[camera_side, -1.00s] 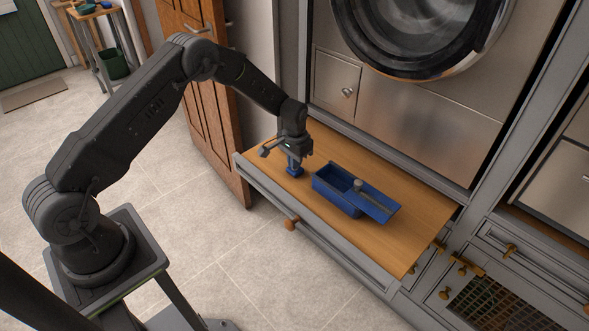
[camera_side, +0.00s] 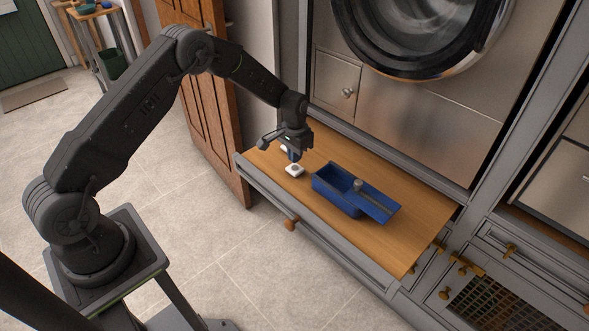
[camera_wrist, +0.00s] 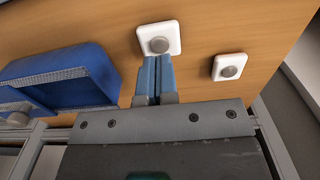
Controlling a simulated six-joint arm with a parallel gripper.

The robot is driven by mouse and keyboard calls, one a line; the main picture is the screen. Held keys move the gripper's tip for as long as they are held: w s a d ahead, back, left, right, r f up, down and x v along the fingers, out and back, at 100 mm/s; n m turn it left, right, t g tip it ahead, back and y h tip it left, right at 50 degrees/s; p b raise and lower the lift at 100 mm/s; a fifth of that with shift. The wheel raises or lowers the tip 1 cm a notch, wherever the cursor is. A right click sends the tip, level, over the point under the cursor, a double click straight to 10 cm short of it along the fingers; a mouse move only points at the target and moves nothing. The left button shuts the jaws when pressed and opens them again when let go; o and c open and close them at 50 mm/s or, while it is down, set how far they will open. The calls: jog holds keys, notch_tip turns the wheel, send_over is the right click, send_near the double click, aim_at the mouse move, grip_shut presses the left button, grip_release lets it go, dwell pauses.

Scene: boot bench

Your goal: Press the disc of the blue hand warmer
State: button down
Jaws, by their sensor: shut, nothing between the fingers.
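A white square pad with a grey disc (camera_side: 294,171) lies on the wooden pull-out board; it also shows in the wrist view (camera_wrist: 171,29). A second white pad with a grey disc (camera_wrist: 229,67) lies to its right in the wrist view; in the side view it is mostly hidden behind my gripper. No pad looks blue now. My gripper (camera_side: 293,159) is shut and empty, pointing down just above the first pad. Its blue fingers (camera_wrist: 152,62) show in the wrist view with their tips by the pad's near edge.
A blue open box (camera_side: 335,192) stands on the wooden board (camera_side: 412,237), with a blue lid-like panel (camera_side: 378,207) and a grey knob (camera_side: 358,184) at its right. The board's right end is clear. A round-doored machine (camera_side: 420,100) stands behind.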

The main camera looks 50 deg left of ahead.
jog(key=shift+r, duration=2.05)
jog(key=shift+r, duration=0.1)
notch_tip(320, 180, up, 12)
jog(key=f+t, duration=0.1)
send_over(295, 167)
jog(key=s+d, duration=0.2)
jog(key=s, duration=0.1)
jog(key=s+d+r+t, duration=0.2)
jog(key=s+d+r, duration=0.1)
jog(key=s+r, duration=0.8)
jog(key=s+d+r+t, duration=0.1)
jog(key=s+r, duration=0.1)
jog(key=s, duration=0.7)
jog(key=s+d+r+t, duration=0.1)
jog(key=s+d+r, duration=0.1)
jog(key=s, duration=0.7)
jog(key=shift+s+d+r+t, duration=0.15)
jog(key=shift+s+r+t, duration=0.15)
jog(key=shift+s, duration=0.05)
